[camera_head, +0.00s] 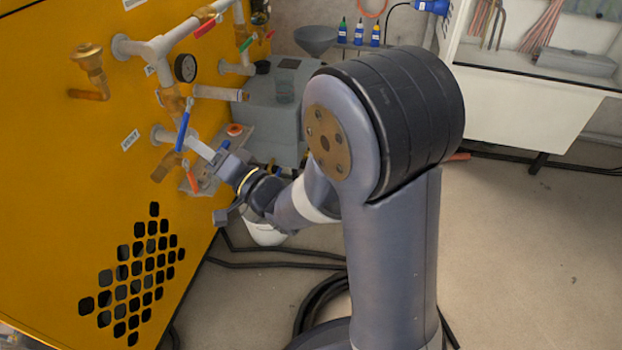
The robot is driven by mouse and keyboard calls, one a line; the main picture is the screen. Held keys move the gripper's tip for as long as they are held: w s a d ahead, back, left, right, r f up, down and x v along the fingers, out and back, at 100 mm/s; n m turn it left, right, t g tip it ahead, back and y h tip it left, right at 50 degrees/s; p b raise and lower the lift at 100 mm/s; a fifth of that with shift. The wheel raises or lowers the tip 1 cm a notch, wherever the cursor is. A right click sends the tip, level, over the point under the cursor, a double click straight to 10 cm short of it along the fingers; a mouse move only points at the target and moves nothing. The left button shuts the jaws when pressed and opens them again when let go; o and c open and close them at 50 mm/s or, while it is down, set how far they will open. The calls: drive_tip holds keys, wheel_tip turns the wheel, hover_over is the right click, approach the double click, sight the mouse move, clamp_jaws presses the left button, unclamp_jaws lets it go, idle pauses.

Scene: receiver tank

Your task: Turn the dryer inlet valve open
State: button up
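Several lever valves sit on the pipes of the yellow panel (60,170) at the left. One has a blue lever (183,132), standing nearly upright. Below it is an orange-red lever (193,182) on a brass body (166,166). Higher up are a red lever (207,27) and a green lever (246,44). The labels are too small to read, so I cannot tell which is the dryer inlet valve. My gripper (212,172) is at the lower pipe, close to the blue and orange-red levers. Its fingers are small and partly hidden, and contact is unclear.
A pressure gauge (185,68) and brass fittings (88,62) stick out near the levers. A grey tank (275,115) and white bucket (264,228) stand behind my arm. Black hoses (285,265) lie on the floor. Open floor (530,260) is at the right, before a white cabinet (520,105).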

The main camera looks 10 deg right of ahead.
sight(178, 137)
drive_tip(key=x, duration=0.7)
drive_tip(key=shift+a+r, duration=0.2)
drive_tip(key=shift+r, duration=0.25)
drive_tip(key=m+p, duration=0.1)
drive_tip(key=p, duration=0.1)
drive_tip(key=r+m+h+p, duration=0.1)
drive_tip(key=p, duration=0.1)
drive_tip(key=shift+s+r+m+p, duration=0.2)
drive_tip(key=shift+s+m+p, duration=0.1)
drive_tip(key=shift+p, duration=0.1)
wheel_tip(178, 137, up, 2)
drive_tip(key=m+g+h+p, duration=0.1)
drive_tip(key=m+p, duration=0.2)
drive_tip(key=p, duration=0.4)
drive_tip(key=shift+s+a, duration=0.1)
drive_tip(key=s+d+n+g+h+p, duration=0.4)
drive_tip(key=s+d+h, duration=0.1)
drive_tip(key=s+d, duration=0.4)
drive_tip(key=s+d+f+n+g+h+p, duration=0.1)
drive_tip(key=s+d+n+g+h+p, duration=0.3)
drive_tip(key=s+d, duration=0.5)
drive_tip(key=shift+d+n+h+p, duration=0.75)
drive_tip(key=shift+d+h, duration=0.35)
drive_tip(key=shift+d, duration=1.45)
drive_tip(key=shift+f, duration=0.15)
drive_tip(key=shift+c, duration=0.5)
